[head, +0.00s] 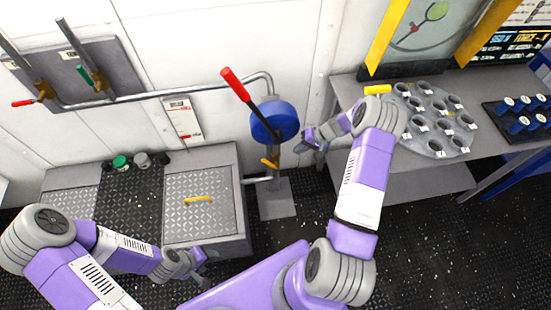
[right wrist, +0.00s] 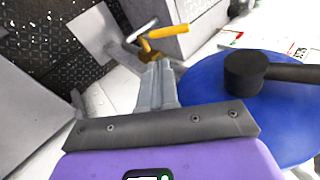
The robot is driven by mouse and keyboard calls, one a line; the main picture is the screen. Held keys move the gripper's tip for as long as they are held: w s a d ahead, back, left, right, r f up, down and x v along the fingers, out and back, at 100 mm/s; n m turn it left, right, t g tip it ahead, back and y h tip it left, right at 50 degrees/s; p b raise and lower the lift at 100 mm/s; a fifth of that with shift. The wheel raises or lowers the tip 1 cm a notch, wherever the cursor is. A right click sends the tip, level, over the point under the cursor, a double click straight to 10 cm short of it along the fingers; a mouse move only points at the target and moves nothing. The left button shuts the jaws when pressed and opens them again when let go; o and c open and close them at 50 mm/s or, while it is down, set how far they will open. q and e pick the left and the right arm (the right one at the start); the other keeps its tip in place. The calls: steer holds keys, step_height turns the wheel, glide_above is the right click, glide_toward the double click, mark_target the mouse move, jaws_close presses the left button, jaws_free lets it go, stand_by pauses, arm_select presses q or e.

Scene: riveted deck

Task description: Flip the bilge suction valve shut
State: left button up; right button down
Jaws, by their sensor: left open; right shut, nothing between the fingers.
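A small valve with a yellow handle (head: 270,163) sits on the short pipe low beside the blue hand pump (head: 275,120). In the right wrist view its yellow handle (right wrist: 166,32) shows just beyond my fingertips, lying roughly across the picture. No label on it is readable. My right gripper (head: 309,138) is shut and empty, to the right of the pump in the head view. In the right wrist view its fingers (right wrist: 157,75) point towards the valve; I cannot tell whether they touch it. My left gripper (head: 200,268) is open and empty, low in front of the plated locker.
The pump has a long red-tipped lever (head: 236,84). The locker (head: 220,220) has a lid with a yellow handle (head: 199,199). A red-handled valve (head: 22,103) and a green-handled valve (head: 85,75) are on the wall. A bench (head: 440,180) stands right.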

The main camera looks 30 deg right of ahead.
steer(key=shift+w, duration=0.15)
steer(key=b, duration=0.3)
glide_toward(270, 163)
steer(key=x, duration=0.5)
steer(key=shift+f, duration=0.35)
steer(key=shift+w+a+f, duration=0.15)
steer(key=shift+a+f, duration=0.1)
steer(key=shift+a, duration=0.05)
